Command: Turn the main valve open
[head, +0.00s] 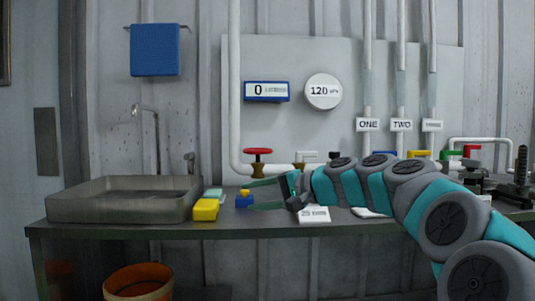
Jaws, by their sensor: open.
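A red round valve handwheel (258,151) sits on a brass stem on the white pipe at the wall, just right of the sink. No label on it is readable, so I cannot tell for sure that it is the main valve. My gripper (252,196) points left below the handwheel, in front of it. Its two fingers are spread apart and it appears empty. A small blue object with a yellow top (243,201) shows by the fingertips; I cannot tell whether they touch it. My arm hides part of the bench and the lower pipes on the right.
A grey sink (124,199) with a tap stands at left. A yellow block (206,209) lies beside it. A white card (314,214) lies under my gripper. A counter reading 0 (267,91) and a round 120 gauge (323,91) hang above. Yellow (419,154) and red (471,150) handles show right.

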